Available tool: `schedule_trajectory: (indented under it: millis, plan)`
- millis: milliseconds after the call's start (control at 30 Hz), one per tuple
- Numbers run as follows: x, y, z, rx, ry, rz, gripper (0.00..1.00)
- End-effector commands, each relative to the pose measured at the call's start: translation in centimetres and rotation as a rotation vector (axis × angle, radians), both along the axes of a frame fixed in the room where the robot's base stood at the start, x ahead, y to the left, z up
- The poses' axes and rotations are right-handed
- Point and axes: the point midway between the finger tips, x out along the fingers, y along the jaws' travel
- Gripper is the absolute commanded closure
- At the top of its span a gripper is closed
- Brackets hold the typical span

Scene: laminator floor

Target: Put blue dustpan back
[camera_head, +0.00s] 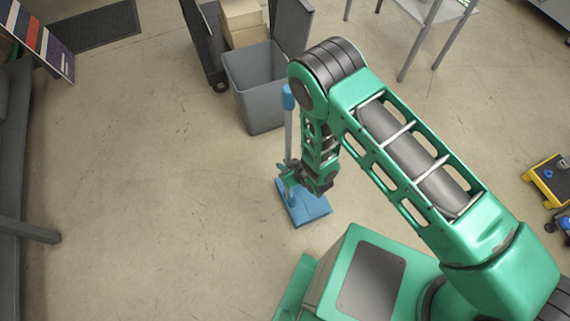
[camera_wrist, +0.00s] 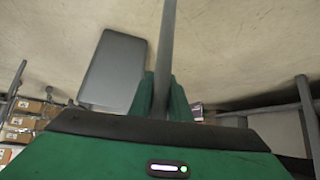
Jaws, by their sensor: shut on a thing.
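The blue dustpan (camera_head: 304,207) has a flat blue pan low over the floor and a tall grey pole with a blue grip at the top. My gripper (camera_head: 287,174) is shut on the pole, a little above the pan. In the wrist view the grey pole of the dustpan (camera_wrist: 167,45) runs up between my green fingers (camera_wrist: 163,95). The pan is out of the wrist view. I cannot tell whether the pan touches the floor.
A grey bin (camera_head: 262,90) stands just behind the dustpan. A dark cart with cardboard boxes (camera_head: 243,22) is behind the bin. A metal-legged table (camera_head: 425,35) is at the back right. A yellow-and-black item (camera_head: 549,184) lies at right. The floor at left is clear.

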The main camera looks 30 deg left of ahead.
Motion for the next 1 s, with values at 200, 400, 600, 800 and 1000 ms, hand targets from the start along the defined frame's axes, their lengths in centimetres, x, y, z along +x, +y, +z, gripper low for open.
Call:
schedule_trajectory:
  millis: [200,400,600,800,1000]
  plan:
    - [0.0,0.0,-0.1,0.000,0.000,0.000,0.64]
    - [0.0,0.0,-0.1,0.000,0.000,0.000,0.64]
    - [-0.2,-0.5,0.6,-0.002,0.001,0.000,0.64]
    - [-1.3,-2.6,3.0,-0.001,0.000,-0.001,0.64]
    - [-2.7,-5.2,5.8,0.000,0.002,-0.001,0.64]
